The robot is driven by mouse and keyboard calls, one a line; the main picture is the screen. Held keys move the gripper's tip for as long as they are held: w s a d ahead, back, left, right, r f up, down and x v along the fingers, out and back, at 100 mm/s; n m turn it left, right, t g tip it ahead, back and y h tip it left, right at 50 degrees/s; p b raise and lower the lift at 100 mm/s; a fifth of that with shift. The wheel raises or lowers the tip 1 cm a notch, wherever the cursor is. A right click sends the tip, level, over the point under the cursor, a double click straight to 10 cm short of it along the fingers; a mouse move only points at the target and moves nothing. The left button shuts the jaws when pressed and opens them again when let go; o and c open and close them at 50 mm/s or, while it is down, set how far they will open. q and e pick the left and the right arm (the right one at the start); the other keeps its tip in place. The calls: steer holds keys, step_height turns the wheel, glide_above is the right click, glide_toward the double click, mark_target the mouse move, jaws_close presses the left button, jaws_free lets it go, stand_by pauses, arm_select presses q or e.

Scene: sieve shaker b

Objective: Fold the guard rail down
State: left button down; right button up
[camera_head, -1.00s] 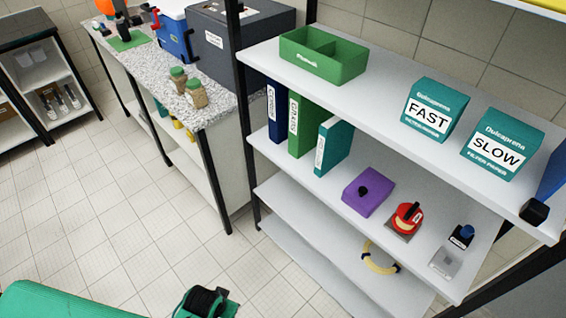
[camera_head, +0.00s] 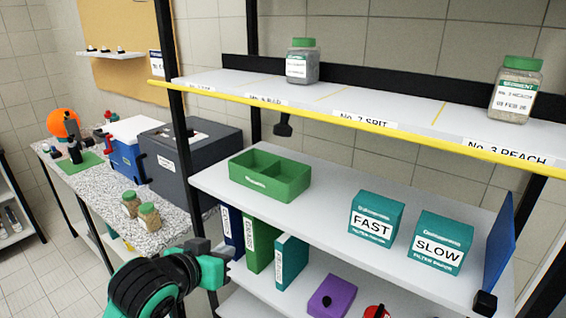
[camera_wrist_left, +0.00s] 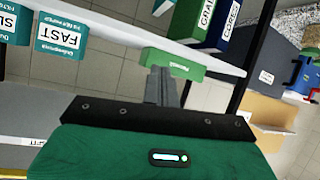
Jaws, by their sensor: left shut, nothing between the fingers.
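The guard rail (camera_head: 300,112) is a thin yellow bar along the front edge of the upper shelf. Its left end sticks out past the black post. A piece of yellow edge (camera_wrist_left: 14,172) also shows at the lower left of the left wrist view. My left gripper (camera_head: 226,250) is below the rail, in front of the left end of the middle shelf, and apart from the rail. Its fingers, seen in the left wrist view (camera_wrist_left: 160,84), are shut and empty. My right gripper is not in view.
Two green-lidded jars (camera_head: 303,62) (camera_head: 517,88) stand on the upper shelf (camera_head: 400,88). The middle shelf (camera_head: 330,190) holds a green tray (camera_head: 270,178) and FAST and SLOW boxes (camera_head: 376,217) (camera_head: 443,242). A black post (camera_head: 172,120) stands at the left. Binders (camera_head: 262,246) are below.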

arm_select(q)
steer(key=w+d+r+m+t+h, duration=0.1)
steer(key=d+r, duration=0.1)
steer(key=r, duration=0.6)
steer(key=w+d+r+m+t+h, duration=0.1)
steer(key=d+r+h, duration=0.1)
steer(key=r, duration=0.6)
step_height(320, 180, up, 17)
steer(key=m+t+h+p, duration=0.1)
steer(key=m+h+p, duration=0.1)
steer(key=p, duration=0.3)
glide_above(283, 126)
steer(key=shift+w+d+r, duration=0.1)
steer(key=shift+w+d, duration=0.15)
steer(key=shift+d, duration=0.2)
steer(key=f, duration=0.1)
steer(key=f+p, duration=0.1)
steer(key=f, duration=0.1)
steer(key=shift+s+a, duration=0.3)
steer(key=shift+s+a+f+p, duration=0.2)
steer(key=shift+f+p, duration=0.2)
steer(key=shift+f, duration=0.1)
steer(key=shift+d+f, duration=0.1)
steer(key=shift+f, duration=0.05)
steer(key=shift+f, duration=0.1)
